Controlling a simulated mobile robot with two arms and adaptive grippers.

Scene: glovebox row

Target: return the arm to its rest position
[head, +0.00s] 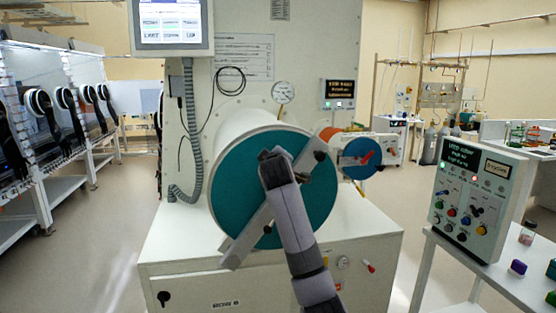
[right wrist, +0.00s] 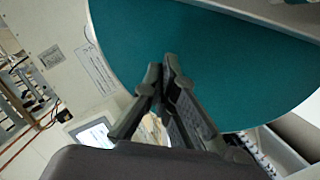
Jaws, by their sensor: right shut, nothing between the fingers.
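My right arm (head: 292,215) reaches up from the bottom of the head view, in front of a round teal door (head: 236,160). Its far end overlaps the door and a diagonal grey bar (head: 242,246) across it. In the right wrist view my right gripper (right wrist: 161,74) is shut and empty, its fingertips together against the teal door (right wrist: 215,70) behind them. Whether the fingertips touch the door or bar cannot be told. My left arm and gripper are in no view.
The door sits on a white cylinder above a white cabinet (head: 200,285). A smaller blue round door (head: 354,150) is to its right. A control box (head: 476,195) stands on a side table (head: 440,250) at right. Gloveboxes (head: 50,110) line the left; floor (head: 110,240) between is clear.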

